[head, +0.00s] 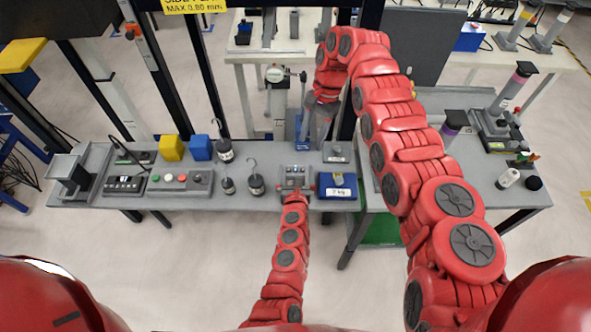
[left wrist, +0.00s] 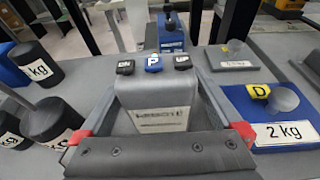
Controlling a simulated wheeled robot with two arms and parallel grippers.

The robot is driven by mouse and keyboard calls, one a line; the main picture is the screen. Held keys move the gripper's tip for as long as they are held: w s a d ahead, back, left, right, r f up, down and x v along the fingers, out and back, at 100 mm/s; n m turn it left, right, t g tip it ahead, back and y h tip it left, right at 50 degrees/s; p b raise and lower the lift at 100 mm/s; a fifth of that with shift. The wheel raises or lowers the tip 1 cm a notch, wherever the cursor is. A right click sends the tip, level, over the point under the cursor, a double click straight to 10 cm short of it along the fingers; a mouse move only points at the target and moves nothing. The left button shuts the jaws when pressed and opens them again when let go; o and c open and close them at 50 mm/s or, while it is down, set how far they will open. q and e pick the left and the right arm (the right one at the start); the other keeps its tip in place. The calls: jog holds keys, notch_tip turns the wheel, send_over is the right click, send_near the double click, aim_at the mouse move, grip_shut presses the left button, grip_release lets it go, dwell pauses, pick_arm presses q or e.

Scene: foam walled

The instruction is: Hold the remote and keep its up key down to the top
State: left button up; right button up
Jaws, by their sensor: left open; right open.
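The remote, a grey box with a row of small keys (head: 295,170), stands near the bench's front edge. My right gripper (head: 314,130) is open and empty, pointing down above the back of the bench, behind the remote.
A blue 2 kg block (head: 337,192) with a knob stands close on the right, also in the left wrist view (left wrist: 285,130). Dark hooked weights (head: 256,185) stand to the left. A button panel (head: 180,181) and yellow and blue cubes (head: 172,148) are further left.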

pick_arm(q)
jog(key=shift+w+f, duration=0.15)
jog(key=shift+w, duration=0.25)
jog(key=c, duration=1.4)
pick_arm(e)
grip_shut()
dwell(0.7)
